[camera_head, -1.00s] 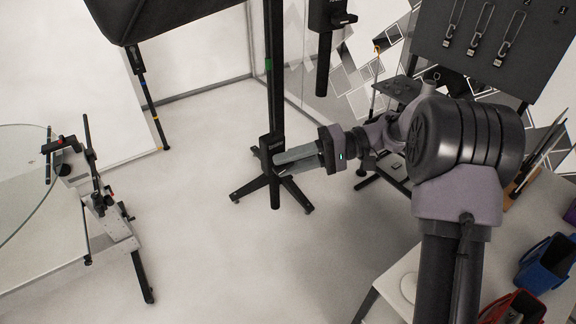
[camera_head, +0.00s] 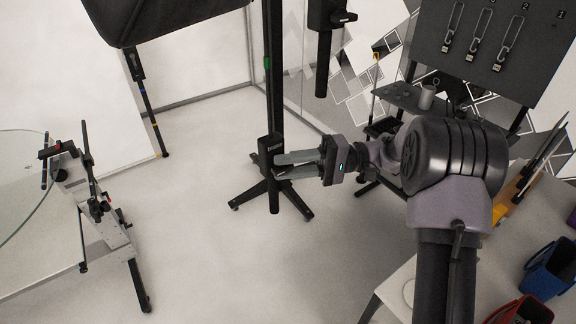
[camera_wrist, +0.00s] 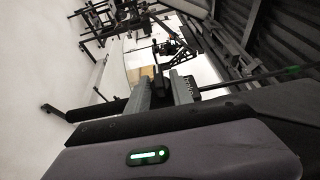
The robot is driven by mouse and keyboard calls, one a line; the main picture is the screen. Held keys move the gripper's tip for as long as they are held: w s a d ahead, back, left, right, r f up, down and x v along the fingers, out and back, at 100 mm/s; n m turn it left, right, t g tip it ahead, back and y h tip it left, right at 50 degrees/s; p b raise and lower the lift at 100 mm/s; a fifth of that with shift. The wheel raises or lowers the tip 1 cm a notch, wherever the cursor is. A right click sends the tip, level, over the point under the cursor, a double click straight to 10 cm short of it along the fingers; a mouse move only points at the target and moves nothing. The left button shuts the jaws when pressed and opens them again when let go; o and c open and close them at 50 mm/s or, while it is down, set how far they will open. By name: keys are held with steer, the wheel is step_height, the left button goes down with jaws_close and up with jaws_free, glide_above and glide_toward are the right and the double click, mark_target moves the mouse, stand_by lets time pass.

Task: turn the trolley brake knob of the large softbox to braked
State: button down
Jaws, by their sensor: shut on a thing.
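The large softbox (camera_head: 180,18) is the big black shape at the top of the head view. Its black trolley column (camera_head: 274,85) runs down to a dark housing (camera_head: 270,148) above spread legs (camera_head: 296,203). My gripper (camera_head: 280,165) reaches the column from the right, with its two grey fingers one above the other at the housing. The fingers are shut on the trolley brake knob, which is mostly hidden. In the wrist view the grey fingertips of my gripper (camera_wrist: 166,82) have a small dark part between them. The knob's setting cannot be read.
A glass-topped turntable (camera_head: 25,190) with a clamp frame stands at the left. A dark tool panel (camera_head: 490,45) hangs at the upper right. A blue bin (camera_head: 550,268) and a red bin (camera_head: 522,312) are at the lower right. The floor centre is clear.

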steer(key=c, duration=1.5)
jaws_free()
steer(key=shift+o, duration=0.2)
steer(key=w+d, duration=0.2)
steer(key=d, duration=0.9)
steer(key=shift+w+d, duration=0.15)
steer(key=shift+d, duration=0.2)
steer(key=shift+f, duration=0.1)
steer(key=s+a+f+m+h+b, duration=0.1)
steer(key=s+a+f+h+b, duration=0.1)
steer(key=s+f+h+b, duration=0.3)
steer(key=s+a+h+b, duration=0.2)
steer(key=s+b, duration=0.1)
steer(key=s, duration=0.4)
steer(key=s+a+f+m+h+b, duration=0.1)
steer(key=s+a+f+h+b, duration=0.1)
steer(key=s+f+h+b, duration=0.3)
steer(key=s+d+f+m+t+h+b, duration=0.3)
steer(key=s+f+m+t+b, duration=0.1)
steer(key=s+f+t+b, duration=0.3)
step_height(320, 180, down, 2)
steer(key=s+t, duration=0.2)
steer(key=shift+s+d+f+m+h, duration=0.2)
steer(key=shift+s+d+m+h, duration=0.1)
steer(key=shift+s+d+h, duration=0.1)
